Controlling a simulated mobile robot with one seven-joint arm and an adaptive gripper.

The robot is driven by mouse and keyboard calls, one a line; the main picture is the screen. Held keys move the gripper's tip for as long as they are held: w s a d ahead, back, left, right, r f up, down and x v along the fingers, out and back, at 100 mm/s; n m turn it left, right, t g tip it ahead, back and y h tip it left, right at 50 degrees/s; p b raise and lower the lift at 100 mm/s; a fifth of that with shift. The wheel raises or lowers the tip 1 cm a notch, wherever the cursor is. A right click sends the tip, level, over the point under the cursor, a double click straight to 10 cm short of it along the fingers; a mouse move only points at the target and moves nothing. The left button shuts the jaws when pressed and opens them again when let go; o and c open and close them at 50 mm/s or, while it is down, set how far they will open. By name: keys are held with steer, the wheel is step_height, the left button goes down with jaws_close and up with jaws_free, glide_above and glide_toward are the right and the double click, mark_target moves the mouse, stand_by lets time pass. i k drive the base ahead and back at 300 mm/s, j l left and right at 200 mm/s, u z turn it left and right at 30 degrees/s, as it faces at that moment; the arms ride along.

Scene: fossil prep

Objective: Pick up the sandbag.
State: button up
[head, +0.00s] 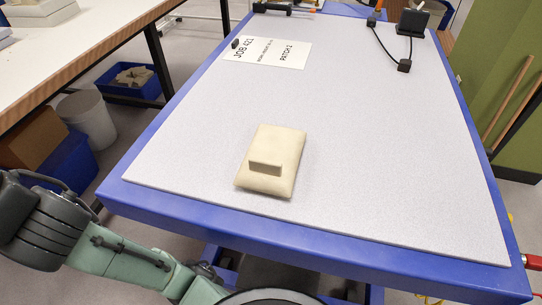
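The sandbag (282,141) is a beige, pillow-shaped bag with rounded corners. It lies flat on the grey-topped, blue-edged table (390,180), near the front edge and left of the middle. A raised beige strip or block stands up across its top and faces the front. Nothing touches the bag from above. My arm shows at the lower left, off the table's left front corner and apart from the bag. I cannot make out my gripper in the head view.
A white paper sign (266,52) marked JOB 421 lies toward the back left, with a small dark object on its edge. A black stand (413,22) and cable (387,45) are at the back right. The surface around the bag is clear. A white bench (75,45) stands left.

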mark_target(270, 163)
steer(key=k+l+z, duration=0.2)
steer(key=k, duration=0.2)
steer(key=k+l+z, duration=0.25)
steer(key=k, duration=0.2)
